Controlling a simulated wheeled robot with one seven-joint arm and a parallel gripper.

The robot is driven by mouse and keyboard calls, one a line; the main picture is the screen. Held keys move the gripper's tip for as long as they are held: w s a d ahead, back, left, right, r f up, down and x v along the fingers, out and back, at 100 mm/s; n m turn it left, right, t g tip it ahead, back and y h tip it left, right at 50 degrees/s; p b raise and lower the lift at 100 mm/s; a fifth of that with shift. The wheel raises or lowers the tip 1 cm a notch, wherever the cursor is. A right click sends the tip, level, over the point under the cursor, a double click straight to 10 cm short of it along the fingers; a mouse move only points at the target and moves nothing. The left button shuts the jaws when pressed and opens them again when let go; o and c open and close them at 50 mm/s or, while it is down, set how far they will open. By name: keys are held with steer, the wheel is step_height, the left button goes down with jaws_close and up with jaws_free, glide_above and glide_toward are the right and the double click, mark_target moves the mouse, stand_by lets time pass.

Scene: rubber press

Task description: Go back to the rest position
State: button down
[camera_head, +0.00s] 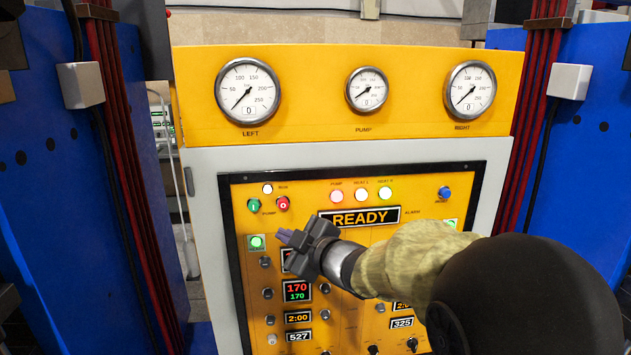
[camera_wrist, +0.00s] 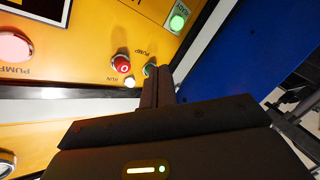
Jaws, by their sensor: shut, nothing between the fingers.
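My gripper (camera_head: 289,238) is in front of the upper left part of the yellow control panel (camera_head: 315,190) in the head view. Its fingers point left toward the lit green button (camera_head: 256,242). In the wrist view the gripper (camera_wrist: 158,75) is shut and empty, with its fingertips near the pump buttons. The red button (camera_wrist: 122,64) is just left of the fingertips, and the green pump button is partly hidden behind them. I cannot tell whether the fingertips touch the panel. My arm covers the right middle of the panel in the head view.
A READY display (camera_head: 359,218) and lit lamps (camera_head: 361,195) are above my gripper. Gauges (camera_head: 247,91) line the yellow header. Blue press columns (camera_head: 45,190) with red cables stand on both sides. The space before the panel's left side is free.

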steer(key=s+d+f+m+g+h+b, duration=0.1)
steer(key=s+d+f+m+h, duration=0.1)
steer(key=d+f+m+h, duration=0.55)
steer(key=s+d+f+m+g+h+b, duration=0.1)
steer(key=s+d+f+m+h, duration=0.25)
steer(key=d+f, duration=0.7)
steer(key=s+d+f+m+g, duration=0.3)
steer(key=s+d, duration=0.1)
steer(key=s, duration=0.3)
steer(key=s+d+f+m+g, duration=0.3)
steer(key=s+d+m, duration=0.1)
steer(key=s, duration=0.4)
steer(key=shift+s+d+f+h+b, duration=0.2)
steer(key=shift+d+f+h+b, duration=0.15)
steer(key=shift+d+h+b, duration=0.1)
